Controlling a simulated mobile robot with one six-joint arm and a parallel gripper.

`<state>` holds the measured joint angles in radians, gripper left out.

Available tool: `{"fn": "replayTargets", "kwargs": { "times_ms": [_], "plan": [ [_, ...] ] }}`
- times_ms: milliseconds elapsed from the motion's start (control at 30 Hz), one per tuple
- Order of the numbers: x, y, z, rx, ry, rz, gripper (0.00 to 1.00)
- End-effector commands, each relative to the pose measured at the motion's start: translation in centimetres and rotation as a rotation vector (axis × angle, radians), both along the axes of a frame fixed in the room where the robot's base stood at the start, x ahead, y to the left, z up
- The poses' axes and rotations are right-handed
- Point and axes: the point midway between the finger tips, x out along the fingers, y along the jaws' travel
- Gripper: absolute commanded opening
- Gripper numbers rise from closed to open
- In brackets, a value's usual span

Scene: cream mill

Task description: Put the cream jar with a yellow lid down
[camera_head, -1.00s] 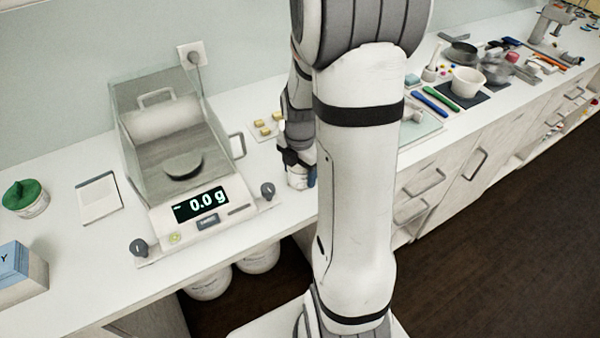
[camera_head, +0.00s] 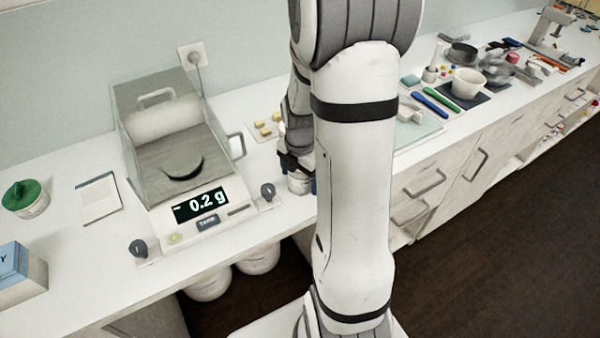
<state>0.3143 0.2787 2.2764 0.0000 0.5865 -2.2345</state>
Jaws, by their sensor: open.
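My gripper (camera_head: 294,164) is a small dark shape on the bench behind my arm, right of the balance. It is open, but its fingertips are mostly hidden. A small whitish jar body (camera_head: 299,184) stands upright just under it at the bench's front edge; I take it to be the cream jar. Its top is covered by the gripper, so no yellow lid shows. I cannot tell whether the fingers still touch it.
Several yellow pieces (camera_head: 266,128) lie behind.

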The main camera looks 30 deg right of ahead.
Motion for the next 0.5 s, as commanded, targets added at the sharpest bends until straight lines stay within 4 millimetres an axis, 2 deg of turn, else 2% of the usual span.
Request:
{"fn": "replayTargets", "kwargs": {
  "times_ms": [167,500],
  "plan": [
    [0.1,0.0,1.4,-0.001,-0.005,-0.002,0.83],
    [0.1,0.0,8.5,-0.002,-0.006,-0.001,0.83]
  ]
}}
